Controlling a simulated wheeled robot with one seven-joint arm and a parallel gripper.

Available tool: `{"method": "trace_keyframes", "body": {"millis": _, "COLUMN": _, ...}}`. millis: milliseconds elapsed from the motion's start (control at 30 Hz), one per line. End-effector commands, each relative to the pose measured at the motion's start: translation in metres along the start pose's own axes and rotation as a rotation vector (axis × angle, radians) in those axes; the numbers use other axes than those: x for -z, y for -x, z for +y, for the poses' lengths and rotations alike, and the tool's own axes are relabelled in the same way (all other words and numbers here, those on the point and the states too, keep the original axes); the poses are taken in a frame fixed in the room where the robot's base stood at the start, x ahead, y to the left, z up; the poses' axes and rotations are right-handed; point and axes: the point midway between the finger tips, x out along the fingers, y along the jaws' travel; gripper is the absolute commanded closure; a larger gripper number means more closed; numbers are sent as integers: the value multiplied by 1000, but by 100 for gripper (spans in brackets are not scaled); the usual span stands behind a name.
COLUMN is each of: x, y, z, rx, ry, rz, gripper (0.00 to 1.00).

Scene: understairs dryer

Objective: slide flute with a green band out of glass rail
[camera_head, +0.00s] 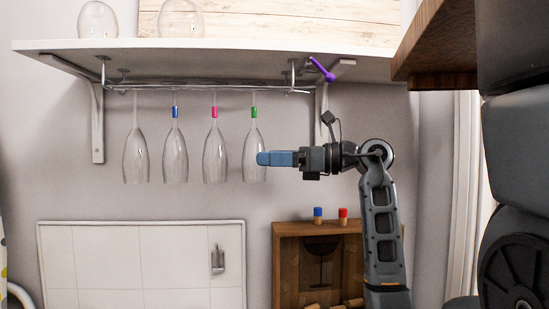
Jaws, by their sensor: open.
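The flute with a green band (254,148) hangs upside down at the right end of a row of flutes, its green band on the stem just below the glass rail (215,87). The wire rail is fixed under a white shelf. My gripper (262,158) comes from the right at the height of this flute's bowl, and its blue fingers overlap the bowl's right side in the picture. The gripper is open. The far finger and any contact with the glass are hidden.
Flutes with a pink band (214,152), a blue band (174,152) and no visible band (136,154) hang to the left. A white shelf (240,46) with a bracket and purple item (322,69) is above. A wooden box (285,265) stands below; a wooden cabinet (440,45) juts in upper right.

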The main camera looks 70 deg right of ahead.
Motion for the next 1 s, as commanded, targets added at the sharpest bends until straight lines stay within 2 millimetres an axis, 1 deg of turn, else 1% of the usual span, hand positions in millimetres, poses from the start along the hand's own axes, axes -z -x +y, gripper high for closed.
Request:
{"method": "trace_keyframes", "body": {"millis": 33, "x": -1, "y": -8, "z": 1, "rx": -3, "ry": -1, "rz": 1, "gripper": 10}}
{"method": "trace_keyframes", "body": {"millis": 200, "x": -1, "y": -35, "z": 1, "rx": -6, "ry": -4, "rz": 0, "gripper": 10}}
{"method": "trace_keyframes", "body": {"millis": 400, "x": 0, "y": -57, "z": 1, "rx": -3, "ry": -3, "rz": 0, "gripper": 10}}
{"method": "trace_keyframes", "body": {"millis": 567, "x": 0, "y": -64, "z": 1, "rx": -3, "ry": -2, "rz": 0, "gripper": 10}}
{"method": "trace_keyframes", "body": {"millis": 833, "x": 1, "y": -65, "z": 1, "rx": -3, "ry": -2, "rz": 0, "gripper": 11}}
{"method": "trace_keyframes", "body": {"millis": 1000, "x": 1, "y": -65, "z": 1, "rx": -2, "ry": -2, "rz": 0, "gripper": 28}}
